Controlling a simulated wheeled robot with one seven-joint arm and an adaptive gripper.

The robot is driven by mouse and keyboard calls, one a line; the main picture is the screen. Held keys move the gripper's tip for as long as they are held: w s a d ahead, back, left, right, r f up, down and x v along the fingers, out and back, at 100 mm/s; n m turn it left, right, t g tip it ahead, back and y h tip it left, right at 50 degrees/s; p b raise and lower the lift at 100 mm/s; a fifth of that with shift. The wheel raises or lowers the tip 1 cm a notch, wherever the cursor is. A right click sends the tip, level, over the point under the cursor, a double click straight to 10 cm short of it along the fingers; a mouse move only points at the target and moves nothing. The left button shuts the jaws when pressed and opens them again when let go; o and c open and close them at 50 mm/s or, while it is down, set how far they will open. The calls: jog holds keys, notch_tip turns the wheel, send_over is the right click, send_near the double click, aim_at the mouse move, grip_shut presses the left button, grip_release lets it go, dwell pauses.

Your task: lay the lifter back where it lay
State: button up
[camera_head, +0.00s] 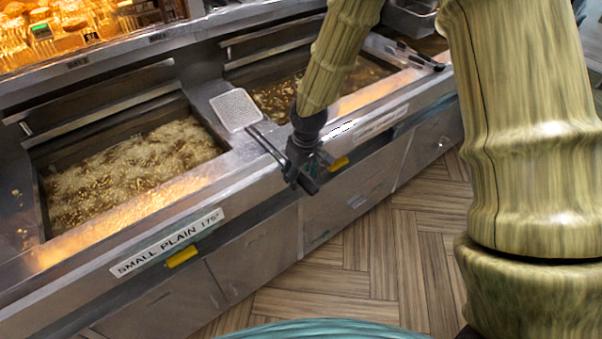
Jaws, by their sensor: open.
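The lifter (236,110) has a pale, perforated square head and a dark handle. It lies on the steel strip between the two frying vats, with its handle pointing toward the front edge. My gripper (300,184) is dark and open at the front edge of the range, by the handle's near end. The handle's end is partly hidden by the gripper, so I cannot tell whether they touch.
The left vat (40,160) holds bubbling oil with food. The right vat (376,52) also holds oil and is partly hidden by my arm. A label (166,243) reads "SMALL PLAIN 175°". Dark tongs (420,58) lie at the right. The wooden floor (345,270) in front is clear.

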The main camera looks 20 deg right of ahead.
notch_tip(320, 180, up, 12)
jog(key=s, duration=0.1)
jog(key=shift+s+d, duration=0.2)
jog(key=shift+d, duration=0.1)
